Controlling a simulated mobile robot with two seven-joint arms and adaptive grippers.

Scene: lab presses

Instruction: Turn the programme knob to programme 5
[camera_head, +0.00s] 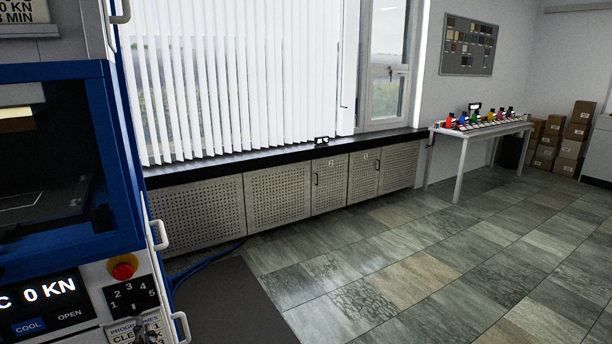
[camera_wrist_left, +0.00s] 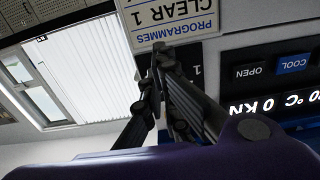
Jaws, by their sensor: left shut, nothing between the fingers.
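The programme dial plate (camera_head: 132,297) is a black square with white numbers 1 to 5 on the press front, at the lower left of the head view. The knob is hard to separate from the black plate, and I cannot tell which number it points to. My left gripper (camera_head: 149,332) shows at the bottom edge, in front of the programmes label. In the wrist view, upside down, its fingers (camera_wrist_left: 162,52) are together and empty, in front of the dial plate (camera_wrist_left: 197,71) and hiding most of it. Contact with the knob cannot be told. My right gripper is not in view.
A red stop button (camera_head: 123,267) sits just above the dial plate. The display (camera_head: 48,292) reads 0 KN, with COOL and OPEN buttons below. White handles (camera_head: 159,234) stick out at the press's right edge. The floor to the right is clear.

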